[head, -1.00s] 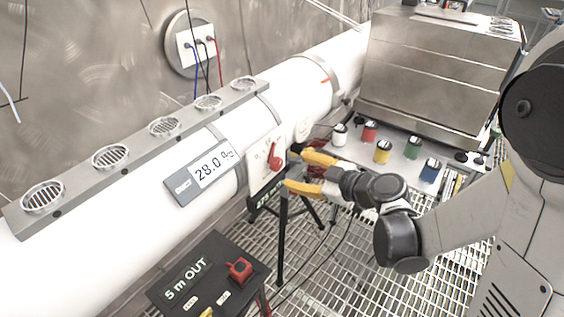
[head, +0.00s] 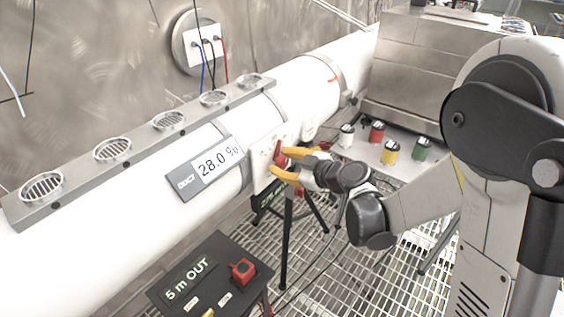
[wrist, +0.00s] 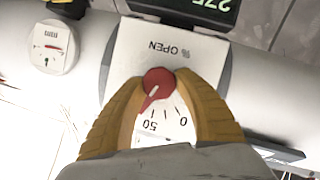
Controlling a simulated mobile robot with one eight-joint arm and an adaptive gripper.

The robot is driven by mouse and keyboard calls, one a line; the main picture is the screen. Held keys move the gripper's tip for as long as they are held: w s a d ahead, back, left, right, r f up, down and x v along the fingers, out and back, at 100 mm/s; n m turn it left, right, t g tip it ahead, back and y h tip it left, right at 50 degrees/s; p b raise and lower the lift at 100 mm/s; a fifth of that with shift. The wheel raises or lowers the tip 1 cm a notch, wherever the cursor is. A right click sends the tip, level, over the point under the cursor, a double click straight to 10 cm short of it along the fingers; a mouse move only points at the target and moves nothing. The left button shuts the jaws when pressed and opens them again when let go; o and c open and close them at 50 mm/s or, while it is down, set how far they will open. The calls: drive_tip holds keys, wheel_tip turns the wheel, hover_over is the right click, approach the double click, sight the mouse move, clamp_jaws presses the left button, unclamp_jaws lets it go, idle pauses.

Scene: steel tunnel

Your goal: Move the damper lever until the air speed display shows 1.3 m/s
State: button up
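The damper lever is a red knob (head: 280,154) on a white plate (head: 262,166) on the duct. In the wrist view the red knob (wrist: 158,82) carries a white pointer over a scale marked 0, 50 and "% OPEN". My gripper (head: 284,164) has its yellow fingers on either side of the knob. In the wrist view the fingertips (wrist: 161,78) flank it closely; firm contact cannot be told. The duct display (head: 208,168) reads 28.0 %. A dark display with green digits (wrist: 209,8) is cut off at the wrist view's top; its full reading is hidden.
A round gauge (wrist: 52,47) sits beside the plate. A black "5 m OUT" box (head: 205,275) with a red knob stands in front. Several coloured pots stand on a bench (head: 366,151) at right. Grated floor lies below.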

drive_tip(key=shift+c, duration=1.2)
drive_tip(key=shift+f+n+b, duration=0.15)
drive_tip(key=shift+n+b, duration=0.15)
drive_tip(key=shift+b, duration=0.1)
drive_tip(key=shift+t, duration=0.3)
drive_tip(key=shift+n, duration=0.3)
drive_tip(key=o, duration=1.2)
drive_tip(key=v, duration=1.2)
drive_tip(key=shift+a+r, duration=0.1)
drive_tip(key=shift+r, duration=0.15)
